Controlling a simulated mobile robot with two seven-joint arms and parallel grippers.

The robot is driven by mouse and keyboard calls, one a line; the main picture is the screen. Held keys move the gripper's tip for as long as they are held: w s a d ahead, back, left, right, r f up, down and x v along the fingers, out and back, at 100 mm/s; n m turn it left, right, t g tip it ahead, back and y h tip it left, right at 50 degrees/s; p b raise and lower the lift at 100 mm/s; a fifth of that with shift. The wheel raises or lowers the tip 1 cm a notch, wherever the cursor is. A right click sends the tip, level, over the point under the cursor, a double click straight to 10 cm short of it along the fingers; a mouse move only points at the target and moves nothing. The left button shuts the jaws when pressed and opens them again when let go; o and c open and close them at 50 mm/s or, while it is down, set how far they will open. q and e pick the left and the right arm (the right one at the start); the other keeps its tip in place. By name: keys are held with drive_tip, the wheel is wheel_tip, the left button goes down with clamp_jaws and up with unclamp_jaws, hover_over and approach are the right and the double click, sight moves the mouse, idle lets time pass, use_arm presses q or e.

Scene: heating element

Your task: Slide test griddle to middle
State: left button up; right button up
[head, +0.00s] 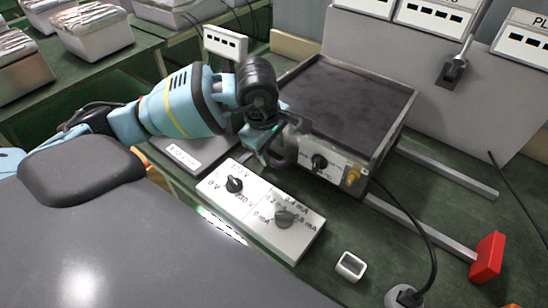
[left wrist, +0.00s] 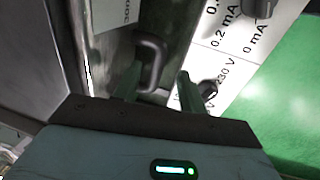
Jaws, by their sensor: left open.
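The test griddle (head: 345,105) is a metal box with a dark flat top. It stands on the green workbench on two metal rails, with a knob and a brass-coloured fitting on its front panel. A grey loop handle (head: 288,153) sticks out at the front left; it also shows in the left wrist view (left wrist: 152,62). My left gripper (head: 272,152) is at this handle. In the left wrist view its open fingers (left wrist: 160,84) point at the handle, which lies roughly between the tips; contact cannot be told. My right gripper is out of view.
A white control box (head: 262,208) with two knobs lies in front of the griddle. A grey device (head: 190,150) is left of it. A red block (head: 487,257) ends one rail (head: 420,225).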

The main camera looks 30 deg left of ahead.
sight(274, 162)
use_arm(q)
drive_tip(key=shift+w+f, duration=0.25)
drive_tip(key=shift+f, duration=1)
drive_tip(key=shift+w+f, duration=0.25)
drive_tip(key=shift+f, duration=0.95)
clamp_jaws()
